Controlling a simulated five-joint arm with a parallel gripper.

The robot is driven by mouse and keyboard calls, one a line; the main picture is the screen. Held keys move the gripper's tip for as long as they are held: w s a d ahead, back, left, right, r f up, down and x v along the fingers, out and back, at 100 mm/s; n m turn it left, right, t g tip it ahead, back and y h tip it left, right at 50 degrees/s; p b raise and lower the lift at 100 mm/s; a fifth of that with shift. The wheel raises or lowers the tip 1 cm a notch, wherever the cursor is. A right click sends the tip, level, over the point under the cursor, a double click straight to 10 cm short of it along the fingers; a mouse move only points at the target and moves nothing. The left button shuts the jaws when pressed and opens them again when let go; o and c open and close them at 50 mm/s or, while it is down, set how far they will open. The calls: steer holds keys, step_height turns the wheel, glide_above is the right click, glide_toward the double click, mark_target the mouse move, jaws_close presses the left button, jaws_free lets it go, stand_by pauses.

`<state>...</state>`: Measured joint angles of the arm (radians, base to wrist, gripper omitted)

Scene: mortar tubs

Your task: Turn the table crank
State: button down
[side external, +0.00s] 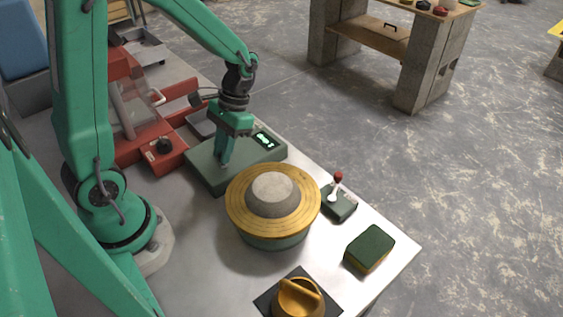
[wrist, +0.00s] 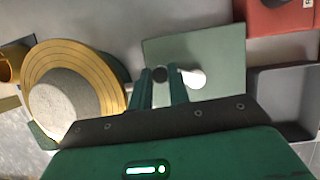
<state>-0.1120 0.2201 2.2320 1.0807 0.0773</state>
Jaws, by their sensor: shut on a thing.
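The crank sits on a green box (side external: 205,171) with a small lit display (side external: 265,139). In the wrist view its dark round knob (wrist: 160,75) is between my two fingertips, and a pale post (wrist: 193,77) shows just right of it on the box top (wrist: 220,55). My gripper (side external: 225,160) reaches down onto the box and is shut on the knob; it also shows in the wrist view (wrist: 160,82). In the side view my fingers hide most of the crank. A round yellow turntable (side external: 240,212) with a grey domed piece (side external: 270,188) stands close in front of the box.
A small lever with a red ball (side external: 338,177), a green and yellow block (side external: 370,248) and a yellow rotary knob (side external: 298,296) stand nearer the table's edge. A red machine (side external: 163,153) and a grey tray (side external: 200,123) are behind the box.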

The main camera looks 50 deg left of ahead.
steer(key=shift+s+m, duration=0.3)
steer(key=shift+m, duration=0.5)
steer(key=shift+s, duration=0.1)
steer(key=c, duration=1.3)
jaws_free()
steer(key=shift+c, duration=0.2)
steer(key=shift+r, duration=0.1)
steer(key=v, duration=0.7)
steer(key=shift+w+r, duration=0.25)
steer(key=shift+r, duration=0.05)
steer(key=shift+a, duration=0.1)
